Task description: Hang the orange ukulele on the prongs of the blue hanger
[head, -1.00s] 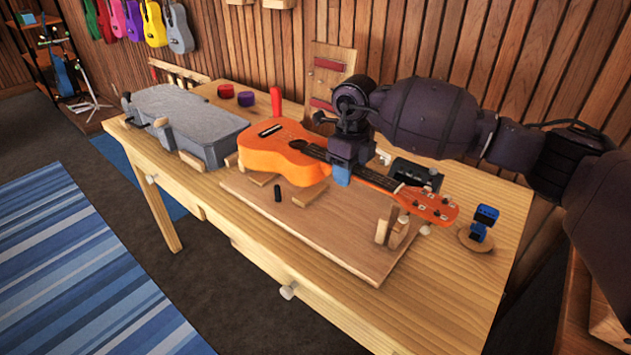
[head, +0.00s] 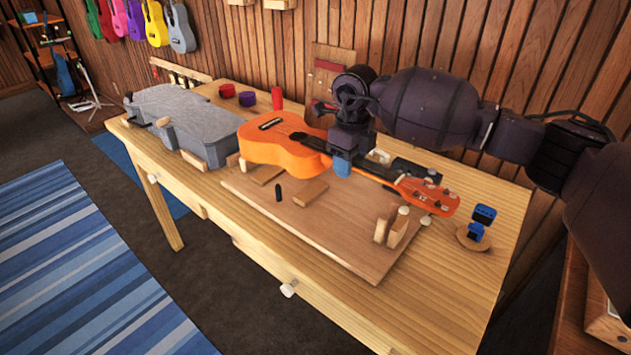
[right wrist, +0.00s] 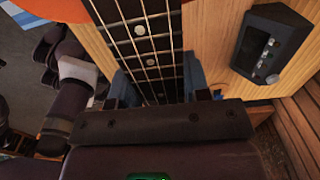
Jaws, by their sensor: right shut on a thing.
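The orange ukulele (head: 287,148) is held over the wooden work board on the bench, its body to the left and its orange headstock (head: 428,196) to the right. My right gripper (head: 342,165) is shut on its dark neck, near the body. In the right wrist view the blue fingertips (right wrist: 158,84) sit on both sides of the fretboard (right wrist: 145,45). The blue hanger cannot be made out in these frames.
The work board (head: 330,230) carries wooden blocks and a small black piece (head: 278,193). A grey case (head: 190,122) lies left of the ukulele.

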